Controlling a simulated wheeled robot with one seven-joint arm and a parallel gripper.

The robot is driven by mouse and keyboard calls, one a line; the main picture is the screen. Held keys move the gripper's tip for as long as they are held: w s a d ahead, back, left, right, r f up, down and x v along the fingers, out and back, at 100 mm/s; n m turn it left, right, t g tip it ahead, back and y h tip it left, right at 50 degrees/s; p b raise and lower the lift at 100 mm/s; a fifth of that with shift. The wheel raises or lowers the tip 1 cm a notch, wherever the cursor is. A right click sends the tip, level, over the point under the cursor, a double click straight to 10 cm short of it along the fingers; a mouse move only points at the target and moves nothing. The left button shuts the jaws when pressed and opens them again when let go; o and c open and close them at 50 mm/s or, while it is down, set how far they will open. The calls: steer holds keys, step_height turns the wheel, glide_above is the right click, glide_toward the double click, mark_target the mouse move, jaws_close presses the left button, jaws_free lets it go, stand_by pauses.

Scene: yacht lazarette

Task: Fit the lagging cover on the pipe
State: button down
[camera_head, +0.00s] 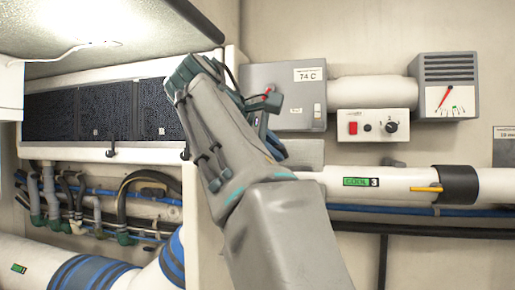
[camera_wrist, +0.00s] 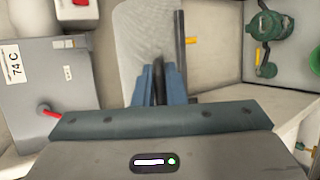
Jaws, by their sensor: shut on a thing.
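My gripper shows at the bottom of the wrist view (camera_wrist: 159,88), its blue fingers close together on a thin dark piece. Just beyond the fingers is a pale, finely textured curved sheet, which looks like the lagging cover (camera_wrist: 142,35). How the dark piece joins it is hard to see. In the head view my arm rises through the middle and mostly hides the gripper; a plain grey patch right of it may be part of the cover. The white pipe (camera_head: 338,180) labelled COOL 3 runs to the right, with a black band (camera_head: 459,185) and a yellow lever (camera_head: 426,189).
A grey box (camera_head: 285,85) marked 74 C, with a red lever (camera_head: 272,102), is close behind my gripper. A switch box (camera_head: 377,123) and a gauge (camera_head: 447,88) are on the wall to its right. Hoses (camera_head: 140,190) and a blue-banded pipe (camera_head: 30,258) lie lower left.

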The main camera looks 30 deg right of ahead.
steer(key=shift+w, duration=0.1)
steer(key=shift+s+d, duration=0.1)
steer(key=shift+s, duration=0.15)
steer(key=shift+a+r, duration=0.1)
steer(key=shift+a, duration=0.1)
steer(key=shift+w+d+r+p, duration=0.15)
steer(key=shift+w+d+p, duration=0.2)
steer(key=shift+p, duration=0.1)
steer(key=w+d+p, duration=0.3)
steer(key=p, duration=0.1)
steer(key=w+d+p, duration=0.2)
steer(key=d+p, duration=0.1)
steer(key=d, duration=0.1)
steer(key=w+d+p, duration=0.3)
steer(key=p, duration=0.1)
steer(key=shift+w+d+p, duration=0.2)
steer(key=shift+w+p, duration=0.15)
steer(key=shift+w+d+p, duration=0.5)
steer(key=shift+d+p, duration=0.1)
steer(key=shift+f+b, duration=1.75)
steer(key=shift+f, duration=0.55)
stand_by(2.5)
